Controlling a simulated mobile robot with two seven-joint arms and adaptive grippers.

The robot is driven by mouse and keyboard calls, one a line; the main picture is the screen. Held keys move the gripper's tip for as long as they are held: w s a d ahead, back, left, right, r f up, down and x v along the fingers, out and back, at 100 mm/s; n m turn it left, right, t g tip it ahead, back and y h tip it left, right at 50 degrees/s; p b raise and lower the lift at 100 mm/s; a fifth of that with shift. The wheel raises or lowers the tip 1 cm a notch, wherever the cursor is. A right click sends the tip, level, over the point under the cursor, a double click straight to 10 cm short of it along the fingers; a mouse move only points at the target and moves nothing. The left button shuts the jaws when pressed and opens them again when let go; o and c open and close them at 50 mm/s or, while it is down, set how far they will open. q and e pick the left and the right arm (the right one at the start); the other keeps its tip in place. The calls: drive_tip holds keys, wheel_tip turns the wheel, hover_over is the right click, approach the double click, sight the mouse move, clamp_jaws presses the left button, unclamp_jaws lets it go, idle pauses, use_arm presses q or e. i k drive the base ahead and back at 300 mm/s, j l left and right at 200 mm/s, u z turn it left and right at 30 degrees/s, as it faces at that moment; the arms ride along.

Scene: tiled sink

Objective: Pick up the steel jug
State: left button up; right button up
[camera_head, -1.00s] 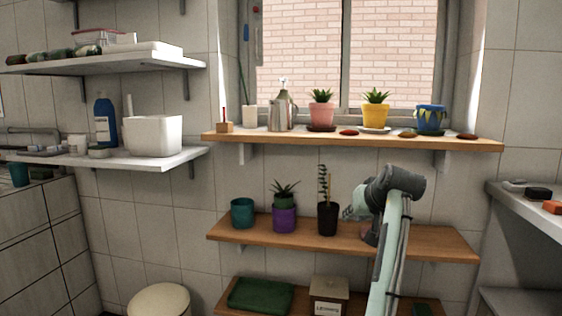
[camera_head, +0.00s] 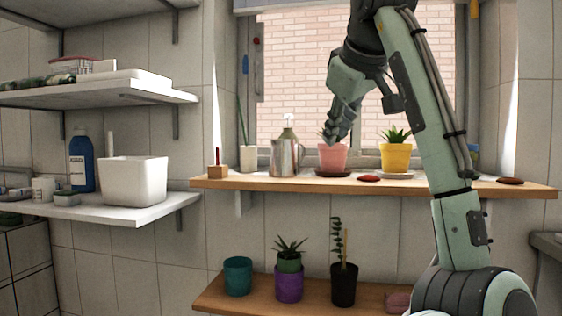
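The steel jug (camera_head: 285,159) stands upright on the wooden window-sill shelf, left of the pink pot (camera_head: 332,158). A green top with a pale tip shows above the jug's rim; I cannot tell whether it is behind or in the jug. I cannot tell how far the fingers are spread.
A small wooden block with a red stick (camera_head: 217,169) and a white cup (camera_head: 249,159) stand left of the jug. A red stone (camera_head: 369,178) and a yellow pot (camera_head: 397,157) are to the right. The lower wooden shelf (camera_head: 315,290) holds several pots.

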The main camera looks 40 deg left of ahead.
sight(283, 163)
drive_tip(key=i+j, duration=0.2)
drive_tip(key=j, duration=0.15)
drive_tip(key=i+j, duration=0.45)
drive_tip(key=j, duration=0.3)
